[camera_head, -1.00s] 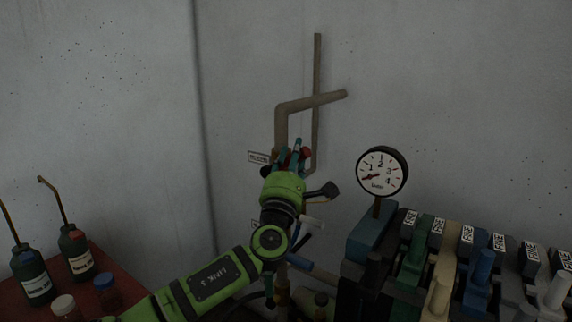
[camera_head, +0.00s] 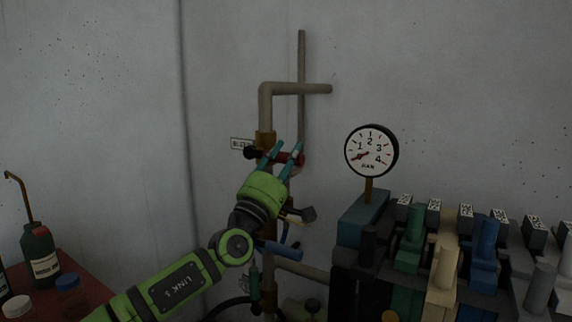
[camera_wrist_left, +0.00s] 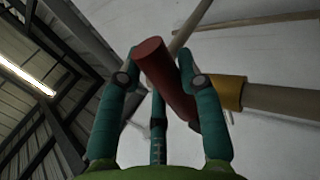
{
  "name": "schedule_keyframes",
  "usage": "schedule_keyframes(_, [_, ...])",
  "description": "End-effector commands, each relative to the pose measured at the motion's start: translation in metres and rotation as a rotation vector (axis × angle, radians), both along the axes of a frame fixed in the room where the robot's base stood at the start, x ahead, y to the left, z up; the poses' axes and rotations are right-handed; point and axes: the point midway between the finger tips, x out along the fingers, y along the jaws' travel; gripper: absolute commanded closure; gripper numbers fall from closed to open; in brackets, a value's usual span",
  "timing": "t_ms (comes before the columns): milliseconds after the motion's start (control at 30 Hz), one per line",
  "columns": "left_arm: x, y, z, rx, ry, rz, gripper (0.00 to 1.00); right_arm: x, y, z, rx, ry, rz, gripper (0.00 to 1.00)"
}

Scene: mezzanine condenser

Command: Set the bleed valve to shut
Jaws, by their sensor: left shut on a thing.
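The bleed valve (camera_head: 265,140) is a brass body on the grey-brown pipe in the corner, beside a small white label that seems to start "BLEED". Its red lever (camera_head: 300,159) reaches out to the right, roughly level, across the upright run of pipe. My left gripper (camera_head: 284,150) comes from below and is shut on the lever, with its teal fingers either side. In the left wrist view the red lever (camera_wrist_left: 168,78) lies slanted between the fingers, and a brass fitting (camera_wrist_left: 229,91) shows behind. My right gripper is out of view.
A round gauge (camera_head: 371,150) stands to the right, above a row of coloured levers (camera_head: 483,262). A blue-handled part (camera_head: 281,250) sits below my wrist. Bottles (camera_head: 40,252) stand on a red surface at the lower left.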

Motion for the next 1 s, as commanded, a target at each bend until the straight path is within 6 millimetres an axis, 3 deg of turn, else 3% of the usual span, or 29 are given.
schedule_keyframes(400, [-0.0002, -0.0002, -0.0001, 0.014, -0.009, 0.003, 1.00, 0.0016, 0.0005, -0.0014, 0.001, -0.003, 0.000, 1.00])
schedule_keyframes(433, [-0.0002, -0.0003, -0.0002, 0.015, -0.010, 0.004, 0.60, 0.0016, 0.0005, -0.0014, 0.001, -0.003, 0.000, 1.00])
schedule_keyframes(500, [-0.0001, -0.0003, -0.0004, 0.014, -0.009, 0.003, 0.38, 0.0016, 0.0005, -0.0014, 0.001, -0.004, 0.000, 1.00])
schedule_keyframes(1000, [-0.0060, 0.0055, -0.0076, 0.008, -0.004, 0.001, 0.38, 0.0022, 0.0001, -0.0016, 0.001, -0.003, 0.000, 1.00])
